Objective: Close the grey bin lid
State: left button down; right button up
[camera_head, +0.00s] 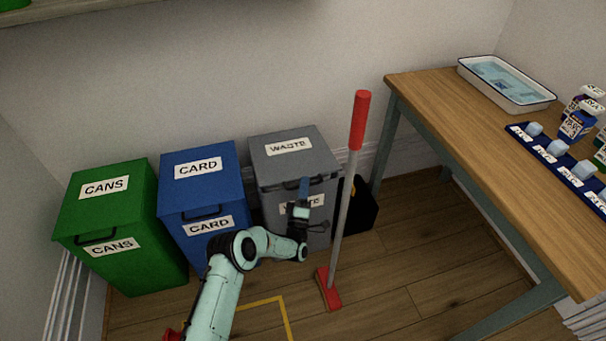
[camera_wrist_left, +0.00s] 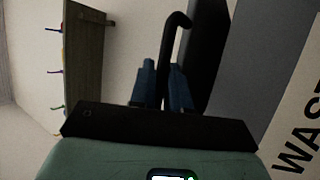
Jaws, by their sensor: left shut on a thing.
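The grey bin (camera_head: 322,218) marked WASTE stands against the wall, to the right of the other bins. Its grey lid (camera_head: 290,146) lies over the top and looks down or nearly down; I cannot tell whether a small gap remains at the front. My left gripper (camera_head: 304,184) is at the lid's front edge, shut on the dark lid handle (camera_head: 269,187). In the left wrist view the black handle bar (camera_wrist_left: 174,60) runs between the two blue fingers (camera_wrist_left: 163,88). My arm hides part of the bin's front label. My right gripper is not in view.
The blue CARD bin (camera_head: 215,212) and green CANS bin (camera_head: 135,260) stand to the left. A red-handled pole (camera_head: 345,215) with a red foot (camera_head: 328,290) stands close right of my gripper. A black box (camera_head: 362,212) and wooden table (camera_head: 440,110) are further right.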

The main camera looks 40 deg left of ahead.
pick_arm(q)
jog(key=shift+m+t, duration=0.4)
jog(key=shift+s+f, duration=0.15)
jog(key=shift+f, duration=2.35)
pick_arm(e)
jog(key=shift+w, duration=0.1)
pick_arm(q)
jog(key=c, duration=1.4)
grip_release()
jog(key=shift+c, duration=0.2)
jog(key=p+v, duration=0.3)
jog(key=v, duration=1)
jog(key=shift+r, duration=0.2)
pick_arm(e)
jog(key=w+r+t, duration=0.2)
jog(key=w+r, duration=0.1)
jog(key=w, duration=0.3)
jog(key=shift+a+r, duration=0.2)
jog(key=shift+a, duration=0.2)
pick_arm(q)
jog(key=shift+d, duration=0.1)
